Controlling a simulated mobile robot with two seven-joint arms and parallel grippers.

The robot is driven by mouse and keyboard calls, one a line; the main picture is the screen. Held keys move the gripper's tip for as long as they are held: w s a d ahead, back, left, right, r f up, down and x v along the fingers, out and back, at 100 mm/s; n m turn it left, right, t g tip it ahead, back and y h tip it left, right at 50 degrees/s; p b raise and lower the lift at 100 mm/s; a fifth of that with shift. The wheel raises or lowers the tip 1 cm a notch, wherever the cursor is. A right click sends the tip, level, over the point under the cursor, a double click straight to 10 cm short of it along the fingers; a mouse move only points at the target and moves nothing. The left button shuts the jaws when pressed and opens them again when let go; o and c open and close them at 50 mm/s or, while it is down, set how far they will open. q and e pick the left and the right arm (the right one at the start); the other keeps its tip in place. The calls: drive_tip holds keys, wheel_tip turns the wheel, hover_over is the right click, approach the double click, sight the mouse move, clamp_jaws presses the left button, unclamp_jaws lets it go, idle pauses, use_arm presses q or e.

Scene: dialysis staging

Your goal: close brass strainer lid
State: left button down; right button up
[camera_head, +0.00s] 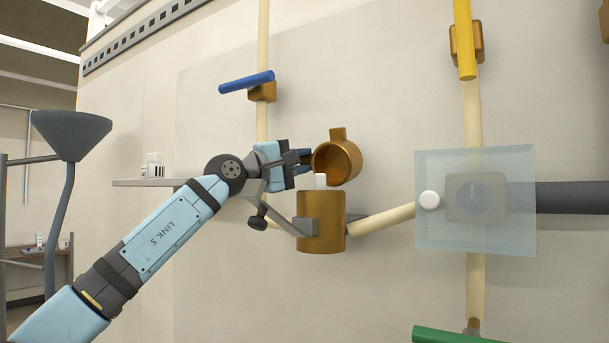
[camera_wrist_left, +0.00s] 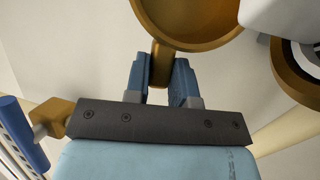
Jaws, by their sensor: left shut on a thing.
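The brass strainer body (camera_head: 321,225) is an upright cylinder on the wall pipework, with a white insert (camera_head: 320,181) sticking out of its top. The brass lid (camera_head: 345,160) stands open and tilted above the body, its hollow side facing left. My left gripper (camera_head: 304,160) is at the lid's left side. In the left wrist view, the lid (camera_wrist_left: 190,40) is at the top, and its short brass tab (camera_wrist_left: 159,68) sits between the two blue fingers of the left gripper (camera_wrist_left: 160,80). The strainer's round mouth (camera_wrist_left: 300,75) shows at the right. My right gripper is not in view.
A blue-handled valve (camera_head: 246,82) is up and left of the lid, and a yellow-handled valve (camera_head: 465,45) is at upper right. A translucent box (camera_head: 510,225) stands right of the strainer. A grey funnel (camera_head: 70,133) and a wall shelf (camera_head: 150,183) are at left.

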use_arm(q)
drive_tip(key=shift+s+a+m+h+b, duration=0.15)
drive_tip(key=shift+s+m+h+b, duration=0.15)
drive_tip(key=shift+m+h+b, duration=0.25)
drive_tip(key=c, duration=1)
unclamp_jaws()
drive_tip(key=shift+o, duration=0.2)
drive_tip(key=b+v, duration=0.3)
drive_tip(key=v, duration=1.1)
drive_tip(key=shift+f, duration=0.25)
